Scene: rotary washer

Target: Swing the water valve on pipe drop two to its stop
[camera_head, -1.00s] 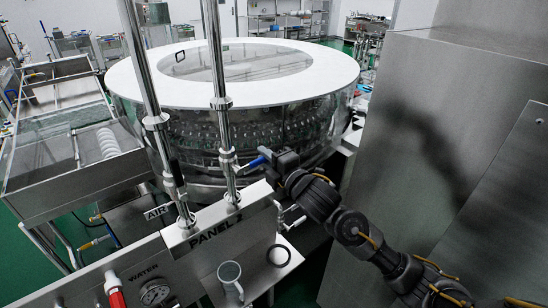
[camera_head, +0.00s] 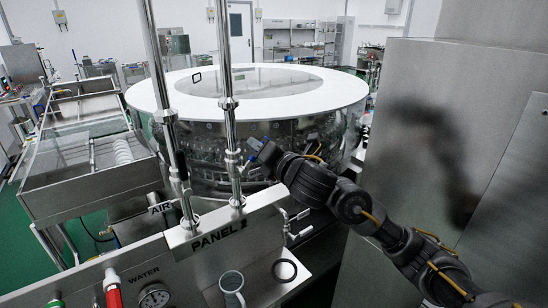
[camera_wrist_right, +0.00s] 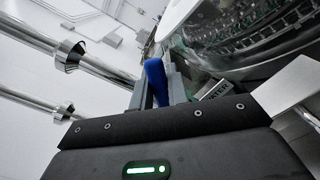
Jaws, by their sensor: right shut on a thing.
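Two upright steel pipes stand on the panel; the right-hand pipe (camera_head: 229,110) carries a small valve body (camera_head: 233,157) with a blue handle (camera_head: 254,144). My right gripper (camera_head: 259,148) comes in from the right and is shut on the blue handle, which points up and to the right from the pipe. In the right wrist view the blue handle (camera_wrist_right: 155,78) stands between the fingers (camera_wrist_right: 158,92), its lower part hidden. My left gripper is not in view.
The round washer (camera_head: 180,97) with a white rim lies behind the pipes. A steel cabinet (camera_head: 410,100) stands close to my right arm.

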